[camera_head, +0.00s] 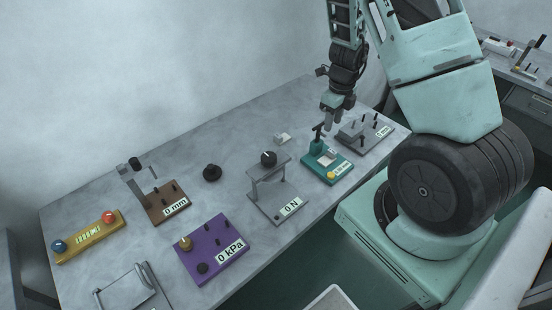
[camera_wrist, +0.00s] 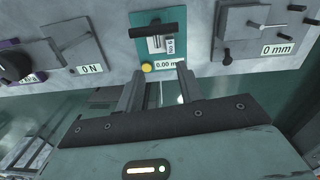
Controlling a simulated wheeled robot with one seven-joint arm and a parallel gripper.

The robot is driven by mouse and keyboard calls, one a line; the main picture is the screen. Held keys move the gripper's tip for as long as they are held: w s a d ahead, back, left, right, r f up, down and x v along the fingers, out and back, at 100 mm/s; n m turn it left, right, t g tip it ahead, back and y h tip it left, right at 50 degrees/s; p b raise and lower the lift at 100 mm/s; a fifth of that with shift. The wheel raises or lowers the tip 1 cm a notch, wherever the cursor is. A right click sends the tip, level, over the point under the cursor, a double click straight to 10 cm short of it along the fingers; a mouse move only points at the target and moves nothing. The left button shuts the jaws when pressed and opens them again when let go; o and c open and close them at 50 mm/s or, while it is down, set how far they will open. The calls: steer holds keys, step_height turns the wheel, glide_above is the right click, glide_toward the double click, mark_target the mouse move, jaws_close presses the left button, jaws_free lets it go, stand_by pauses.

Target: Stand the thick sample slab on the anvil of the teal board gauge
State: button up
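The teal board gauge (camera_head: 318,172) stands near the right end of the bench, with a black T-shaped handle and a yellow knob. It also shows in the wrist view (camera_wrist: 146,21), with a display of 0.00 mm. A small pale patch lies under its handle; I cannot tell whether it is the anvil or something on it. A small whitish block (camera_head: 282,139) lies on the bench left of and behind the gauge; it may be the sample slab, but its thickness is unclear. My gripper (camera_wrist: 158,72) is open and empty. In the head view my gripper (camera_head: 334,118) hangs above and behind the gauge.
A grey gauge (camera_head: 352,131) with pegs stands close right of the teal one. A grey stand (camera_head: 262,201) marked 0 N is to the left. Further left are a purple board (camera_head: 205,270), a brown gauge (camera_head: 158,209) and a yellow box (camera_head: 88,239). Bench behind is mostly clear.

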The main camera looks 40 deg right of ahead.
steer(key=a+r+n+y, duration=0.1)
steer(key=a+r+n, duration=0.4)
steer(key=a, duration=0.4)
steer(key=a+r+n+y, duration=0.1)
steer(key=a+r+n, duration=0.1)
steer(key=a+n, duration=0.6)
steer(key=a+r+n+y, duration=0.1)
steer(key=a+r+n, duration=0.4)
steer(key=a, duration=0.5)
steer(key=s+a+r+n+h, duration=0.1)
steer(key=s+a+r+n, duration=0.2)
steer(key=s+a+n, duration=0.3)
steer(key=s+a+r+n+h, duration=0.1)
steer(key=s+a+r+n, duration=0.3)
steer(key=s+n, duration=0.7)
steer(key=a+n, duration=0.2)
steer(key=n, duration=0.4)
steer(key=shift+s+r+n+h, duration=0.15)
steer(key=shift+s+n+h, duration=0.15)
steer(key=shift+s+n, duration=0.1)
step_height(320, 180, down, 5)
steer(key=b, duration=0.5)
